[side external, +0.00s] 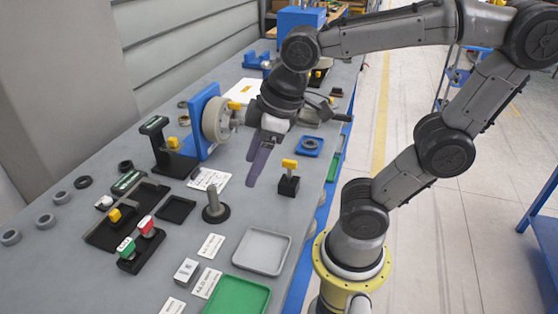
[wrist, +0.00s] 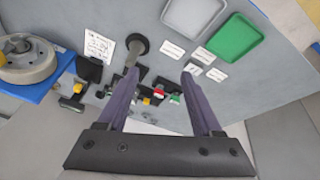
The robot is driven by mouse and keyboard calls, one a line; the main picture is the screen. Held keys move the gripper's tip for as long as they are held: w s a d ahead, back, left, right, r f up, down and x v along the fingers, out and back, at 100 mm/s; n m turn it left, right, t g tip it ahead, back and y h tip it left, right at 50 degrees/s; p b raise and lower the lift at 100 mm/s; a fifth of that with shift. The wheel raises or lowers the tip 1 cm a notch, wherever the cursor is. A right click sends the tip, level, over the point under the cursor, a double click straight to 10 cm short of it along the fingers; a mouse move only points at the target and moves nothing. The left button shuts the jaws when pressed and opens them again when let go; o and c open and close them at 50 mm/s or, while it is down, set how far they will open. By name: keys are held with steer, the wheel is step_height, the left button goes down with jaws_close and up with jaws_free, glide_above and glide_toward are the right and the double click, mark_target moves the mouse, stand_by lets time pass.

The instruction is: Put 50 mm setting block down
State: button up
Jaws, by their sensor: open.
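A small grey metal block (side external: 186,271), which looks like the setting block, stands on the grey bench at the near end, beside a white label card (side external: 205,283). Its marking is too small to read. The block also shows in the wrist view (wrist: 194,69), near the right fingertip in the picture but well beyond it. My gripper (side external: 262,165) hangs above the middle of the bench with its purple fingers pointing down. In the wrist view my gripper (wrist: 163,74) has its fingers spread wide with nothing between them. It is well apart from the block.
A grey tray (side external: 262,251) and a green tray (side external: 237,297) lie near the block. A post on a round base (side external: 215,206) stands between gripper and block. A blue stand with a wheel (side external: 208,118) is left of my gripper. A black block with a yellow top (side external: 289,178) is to its right.

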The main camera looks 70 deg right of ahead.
steer(key=s+d+m, duration=0.1)
steer(key=s+m+t, duration=0.1)
steer(key=s+m, duration=0.1)
steer(key=s+d+f+m, duration=0.1)
steer(key=shift+s+d+m+h, duration=0.15)
steer(key=shift+d+m+h, duration=0.15)
stand_by(1.0)
